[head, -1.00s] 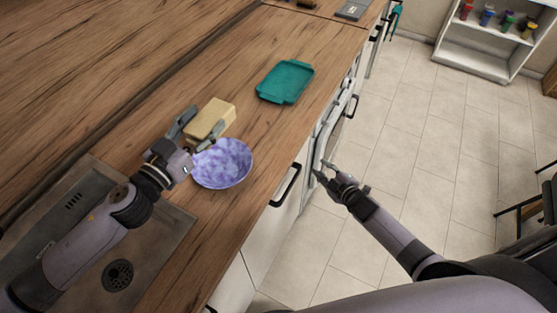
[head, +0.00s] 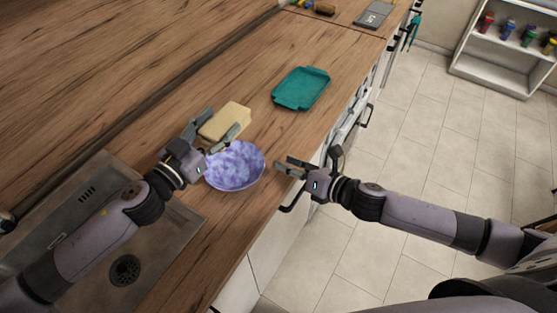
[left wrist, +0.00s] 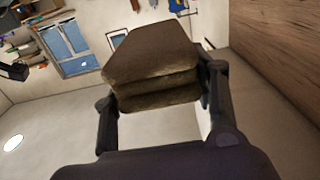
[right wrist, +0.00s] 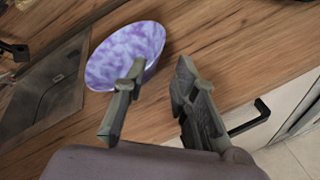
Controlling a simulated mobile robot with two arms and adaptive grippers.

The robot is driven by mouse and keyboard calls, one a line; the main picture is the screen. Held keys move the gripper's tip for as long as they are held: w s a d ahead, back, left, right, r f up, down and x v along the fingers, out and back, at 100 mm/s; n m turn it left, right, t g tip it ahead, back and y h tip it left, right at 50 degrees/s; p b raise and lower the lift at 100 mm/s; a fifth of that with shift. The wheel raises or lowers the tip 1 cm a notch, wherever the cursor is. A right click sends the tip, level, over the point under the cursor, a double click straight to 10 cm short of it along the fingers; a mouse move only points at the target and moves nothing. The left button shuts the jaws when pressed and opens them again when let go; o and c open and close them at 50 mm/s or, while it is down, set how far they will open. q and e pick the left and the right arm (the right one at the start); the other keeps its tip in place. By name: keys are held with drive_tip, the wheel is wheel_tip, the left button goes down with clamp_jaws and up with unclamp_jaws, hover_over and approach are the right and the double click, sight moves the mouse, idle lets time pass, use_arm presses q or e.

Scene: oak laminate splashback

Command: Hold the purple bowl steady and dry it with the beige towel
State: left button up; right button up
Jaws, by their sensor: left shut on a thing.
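The purple bowl (head: 235,172), marbled with white, sits upright on the wooden counter beside the sink. It also shows in the right wrist view (right wrist: 118,48). The beige towel (head: 228,120) is a folded block just behind the bowl. My left gripper (head: 217,132) is shut on the towel, which shows between its fingers in the left wrist view (left wrist: 150,62). My right gripper (head: 283,168) is open and empty, just right of the bowl. In the right wrist view, one finger of this gripper (right wrist: 160,85) overlaps the bowl's rim; I cannot tell whether it touches.
A teal tray (head: 302,88) lies on the counter beyond the towel. A sink (head: 160,245) is set into the counter at lower left. The counter's front edge runs under my right gripper, with a cabinet handle (right wrist: 248,118) below. A white shelf (head: 490,70) stands far right.

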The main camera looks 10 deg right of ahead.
sight(258, 153)
drive_tip(key=x, duration=1.1)
drive_tip(key=shift+w+a, duration=0.2)
drive_tip(key=shift+w, duration=0.05)
clamp_jaws()
use_arm(q)
drive_tip(key=shift+f, duration=0.1)
wheel_tip(258, 153, down, 11)
drive_tip(key=a+n+t+y, duration=0.1)
drive_tip(key=n+t+y, duration=0.2)
drive_tip(key=y, duration=0.1)
drive_tip(key=shift+s, duration=0.45)
